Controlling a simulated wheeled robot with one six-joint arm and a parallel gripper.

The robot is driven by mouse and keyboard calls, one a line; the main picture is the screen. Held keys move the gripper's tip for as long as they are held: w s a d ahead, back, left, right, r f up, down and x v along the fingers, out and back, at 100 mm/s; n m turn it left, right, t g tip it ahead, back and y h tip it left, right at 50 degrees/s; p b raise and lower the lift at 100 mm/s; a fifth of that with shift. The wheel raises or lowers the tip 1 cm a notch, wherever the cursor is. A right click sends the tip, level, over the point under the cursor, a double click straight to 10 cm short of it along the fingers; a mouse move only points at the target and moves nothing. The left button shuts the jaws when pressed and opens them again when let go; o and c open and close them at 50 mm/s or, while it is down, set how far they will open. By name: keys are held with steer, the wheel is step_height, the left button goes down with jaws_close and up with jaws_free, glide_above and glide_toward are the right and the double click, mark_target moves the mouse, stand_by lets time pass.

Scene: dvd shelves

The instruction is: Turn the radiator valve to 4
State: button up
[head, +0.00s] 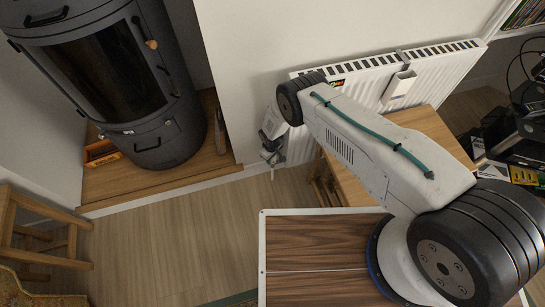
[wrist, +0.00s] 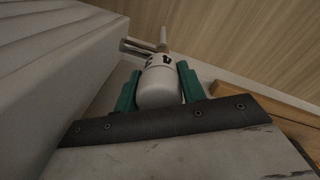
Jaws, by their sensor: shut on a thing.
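The radiator valve has a white rounded knob (wrist: 157,88) with dark marks near its far end; I cannot read the number. In the wrist view, the two green fingers of my gripper (wrist: 160,72) lie on either side of the knob, shut on it. A metal pipe stub (wrist: 162,36) shows beyond the knob. In the head view, my arm reaches to the left end of the white radiator (head: 420,82), and my gripper (head: 272,128) is at the valve there. My wrist hides most of the knob in that view.
A wooden table (head: 432,128) stands close in front of the radiator. A dark stove (head: 165,130) is at the left on a wooden platform (head: 222,165). A wooden stool (head: 75,240) is at lower left. Bare floor (head: 170,235) lies between.

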stand_by(0.3)
steer(key=o, duration=1)
steer(key=shift+c, duration=0.2)
step_height(320, 180, up, 8)
steer(key=shift+f, duration=0.1)
steer(key=shift+s, duration=0.1)
